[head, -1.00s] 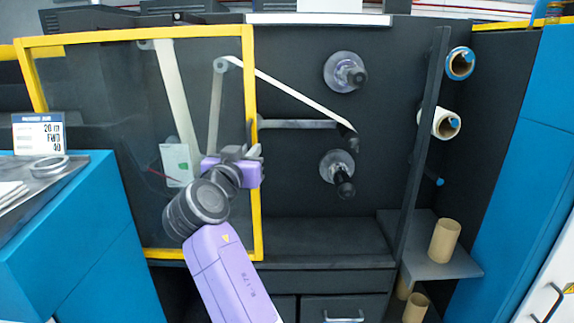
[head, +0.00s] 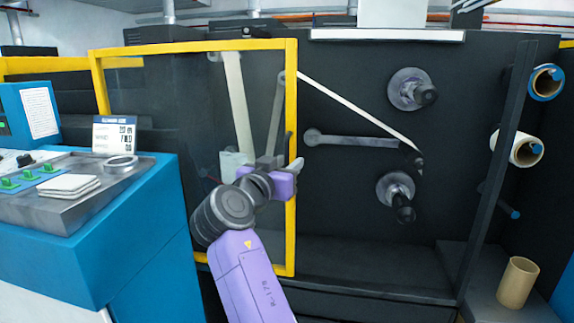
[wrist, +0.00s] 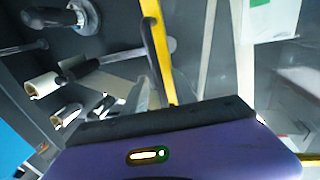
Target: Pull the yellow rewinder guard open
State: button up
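The yellow rewinder guard (head: 292,225) is a clear panel in a yellow frame, in front of the left part of the dark machine. A dark bar handle (head: 289,145) stands along its right upright; the handle also shows in the wrist view (wrist: 153,62), beside the yellow upright (wrist: 160,45). My gripper (head: 282,164) is at this right upright, around the lower part of the handle. Its fingers look apart in the head view, one on each side of the upright. The fingertips are hidden in the wrist view, so contact cannot be seen.
A blue console (head: 130,240) with a sloping panel stands at the left. Right of the guard are black spindles (head: 408,88) and a pale web strip (head: 350,105). Rolls (head: 515,148) and a cardboard core (head: 517,283) are at the far right.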

jog(key=p+v, duration=0.1)
jog(key=v, duration=0.6)
jog(key=shift+s+a, duration=0.2)
jog(key=shift+s, duration=0.15)
